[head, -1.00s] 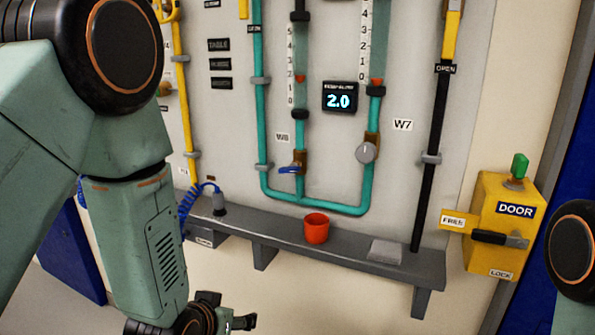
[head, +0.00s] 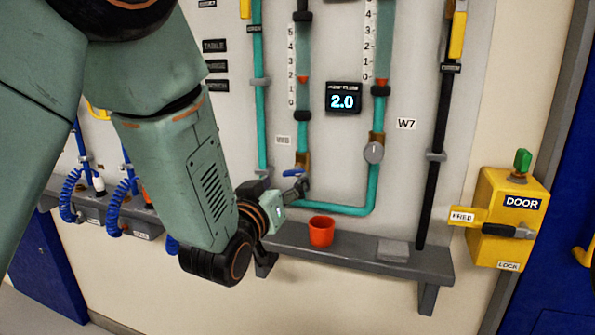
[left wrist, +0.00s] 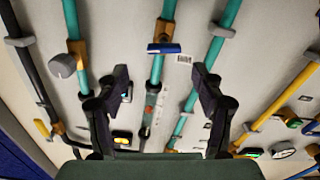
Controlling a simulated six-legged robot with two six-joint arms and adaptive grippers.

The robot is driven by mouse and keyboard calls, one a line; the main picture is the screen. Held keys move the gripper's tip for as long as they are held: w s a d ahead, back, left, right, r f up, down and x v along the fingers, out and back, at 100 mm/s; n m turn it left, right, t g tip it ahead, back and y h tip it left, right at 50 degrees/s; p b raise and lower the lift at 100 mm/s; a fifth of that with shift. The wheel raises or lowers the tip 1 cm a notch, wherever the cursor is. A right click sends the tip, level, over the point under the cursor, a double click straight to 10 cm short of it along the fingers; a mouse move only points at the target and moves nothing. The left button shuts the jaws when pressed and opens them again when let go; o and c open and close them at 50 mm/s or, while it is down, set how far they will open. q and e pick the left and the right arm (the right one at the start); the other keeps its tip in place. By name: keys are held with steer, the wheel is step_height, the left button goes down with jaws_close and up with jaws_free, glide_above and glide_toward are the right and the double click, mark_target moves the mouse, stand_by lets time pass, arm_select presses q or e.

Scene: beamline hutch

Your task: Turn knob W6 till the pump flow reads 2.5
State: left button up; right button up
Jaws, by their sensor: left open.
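The flow display (head: 342,98) reads 2.0. A small label (head: 283,141), too blurred to read surely but perhaps W6, sits left of a teal pipe. Below it is a valve with a blue handle (head: 293,172), partly covered by my gripper. My left gripper (head: 288,186) is open and empty in front of this valve. In the left wrist view, the blue handle (left wrist: 163,48) lies beyond and between the open fingertips (left wrist: 160,72), apart from them. A round grey knob (head: 373,153) stands by the W7 label (head: 406,124). My right gripper is out of view.
A grey shelf (head: 345,246) below the pipes holds a red cup (head: 321,231) and a flat grey block (head: 393,251). A yellow door box (head: 507,220) with a lever is at the right. Blue coiled hoses (head: 115,205) hang at the left.

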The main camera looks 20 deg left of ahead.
mark_target(292, 172)
arm_select(q)
steer(key=w, duration=0.6)
steer(key=shift+w+a+f, duration=0.15)
steer(key=shift+w+f, duration=0.1)
steer(key=shift+w, duration=0.1)
steer(key=shift+w+d+r, duration=0.15)
steer(key=shift+w+d, duration=0.05)
steer(key=shift+w, duration=0.1)
steer(key=shift+w+a, duration=0.1)
steer(key=shift+a, duration=0.25)
steer(key=shift+d, duration=0.3)
steer(key=c, duration=0.4)
steer(key=shift+a, duration=0.2)
steer(key=c, duration=0.4)
steer(key=shift+d, duration=0.1)
steer(key=c, duration=0.3)
steer(key=shift+c, duration=0.3)
